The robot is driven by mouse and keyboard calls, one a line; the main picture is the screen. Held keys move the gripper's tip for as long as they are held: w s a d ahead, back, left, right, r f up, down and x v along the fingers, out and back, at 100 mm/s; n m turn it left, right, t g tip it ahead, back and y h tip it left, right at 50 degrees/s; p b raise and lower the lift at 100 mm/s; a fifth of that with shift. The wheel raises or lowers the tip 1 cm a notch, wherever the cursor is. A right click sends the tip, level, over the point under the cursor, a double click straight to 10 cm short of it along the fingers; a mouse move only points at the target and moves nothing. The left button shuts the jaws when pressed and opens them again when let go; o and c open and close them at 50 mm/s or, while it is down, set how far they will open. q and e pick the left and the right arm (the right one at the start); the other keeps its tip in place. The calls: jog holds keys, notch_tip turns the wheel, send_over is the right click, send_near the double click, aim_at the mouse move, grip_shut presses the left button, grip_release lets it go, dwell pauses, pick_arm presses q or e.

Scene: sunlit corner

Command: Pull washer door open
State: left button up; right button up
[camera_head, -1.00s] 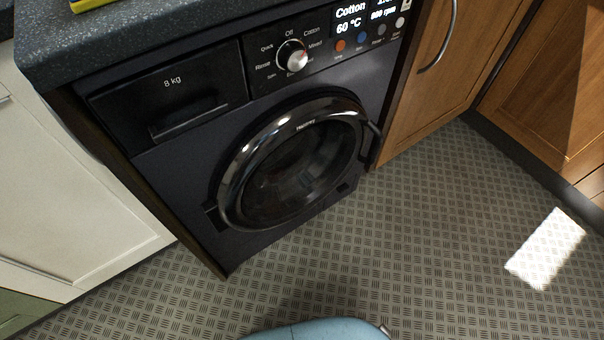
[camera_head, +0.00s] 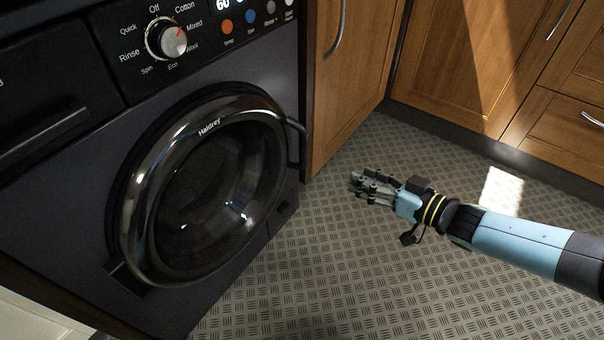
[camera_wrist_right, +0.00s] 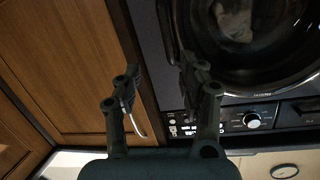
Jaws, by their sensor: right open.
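The washer door (camera_head: 205,185) is a round dark glass with a chrome ring, shut flush against the dark washer front (camera_head: 75,215). Its dark handle (camera_head: 298,140) sticks out at the ring's right edge. My right gripper (camera_head: 357,183) is open and empty, to the right of the handle and apart from it, over the floor. In the right wrist view the washer door (camera_wrist_right: 250,45) fills the upper right, turned over, and the open fingers (camera_wrist_right: 158,75) point toward the washer's edge and the wooden cabinet. My left gripper is not in view.
A wooden cabinet (camera_head: 350,75) with a curved metal handle (camera_head: 336,30) stands right of the washer. More wooden cabinets (camera_head: 465,65) and drawers line the back right. The patterned floor (camera_head: 330,260) in front of the washer is clear. The control knob (camera_head: 166,38) sits above the door.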

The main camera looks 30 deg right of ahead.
aim_at(303, 160)
pick_arm(q)
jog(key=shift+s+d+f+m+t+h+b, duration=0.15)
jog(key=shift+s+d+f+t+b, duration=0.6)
jog(key=shift+b, duration=1.85)
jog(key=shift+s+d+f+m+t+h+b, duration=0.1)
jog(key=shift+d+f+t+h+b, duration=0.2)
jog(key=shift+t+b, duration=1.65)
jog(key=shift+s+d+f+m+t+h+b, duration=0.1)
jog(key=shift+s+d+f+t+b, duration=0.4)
jog(key=shift+b, duration=2.75)
pick_arm(e)
jog(key=shift+w+a+f+n+y, duration=0.4)
jog(key=shift+w+a+n+y, duration=0.6)
jog(key=shift+w, duration=1.7)
jog(key=shift+w+a+f+n+y, duration=0.35)
jog(key=shift+w+a+n+y, duration=0.6)
jog(key=shift+w, duration=1.8)
jog(key=shift+w+a+f+n+y, duration=0.4)
jog(key=shift+w+a+n+y, duration=0.55)
jog(key=shift+w, duration=1.75)
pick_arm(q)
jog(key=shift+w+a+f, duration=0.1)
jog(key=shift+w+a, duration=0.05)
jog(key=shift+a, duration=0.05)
pick_arm(e)
jog(key=shift+d, duration=0.1)
jog(key=shift+c, duration=0.5)
grip_shut()
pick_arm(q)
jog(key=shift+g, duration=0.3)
